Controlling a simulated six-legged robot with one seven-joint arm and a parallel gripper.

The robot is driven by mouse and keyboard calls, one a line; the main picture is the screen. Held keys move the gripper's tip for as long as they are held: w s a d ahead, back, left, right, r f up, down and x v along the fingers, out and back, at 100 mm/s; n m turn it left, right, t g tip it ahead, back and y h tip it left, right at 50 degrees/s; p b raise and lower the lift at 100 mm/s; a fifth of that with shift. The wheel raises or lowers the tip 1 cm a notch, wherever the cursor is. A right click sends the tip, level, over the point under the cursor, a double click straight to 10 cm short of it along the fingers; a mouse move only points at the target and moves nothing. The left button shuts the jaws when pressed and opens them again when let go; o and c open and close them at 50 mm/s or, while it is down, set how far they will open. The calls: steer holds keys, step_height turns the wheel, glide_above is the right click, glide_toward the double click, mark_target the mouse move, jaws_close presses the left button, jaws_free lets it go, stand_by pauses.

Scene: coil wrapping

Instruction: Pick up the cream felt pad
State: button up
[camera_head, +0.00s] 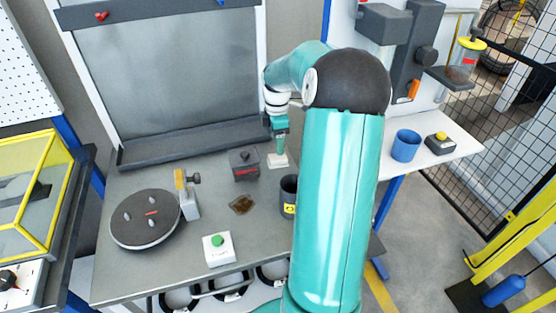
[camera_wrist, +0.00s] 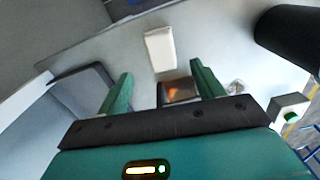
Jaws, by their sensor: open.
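The cream felt pad (camera_head: 278,161) lies on the grey workbench (camera_head: 140,270), right of a dark box. In the wrist view the pad (camera_wrist: 160,49) is a pale rectangle just beyond the fingertips, roughly centred between them. My gripper (camera_wrist: 162,70) is open, with two green fingers spread apart and nothing held between them. In the head view my gripper (camera_head: 281,146) points down close to the pad and partly covers it. The exact height above the pad is hard to tell.
A dark box (camera_head: 244,165) stands left of the pad and a black cup (camera_head: 288,192) stands in front of it. A brown patch (camera_head: 241,204), a green-button box (camera_head: 218,248) and a round black turntable (camera_head: 146,218) are also on the bench. A dark ledge (camera_head: 190,143) runs behind.

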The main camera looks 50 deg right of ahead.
mark_target(278, 160)
steer(key=shift+s+f, duration=0.15)
steer(key=shift+f, duration=3.45)
steer(key=c, duration=1.1)
steer(key=shift+o, duration=0.2)
steer(key=shift+r, duration=0.1)
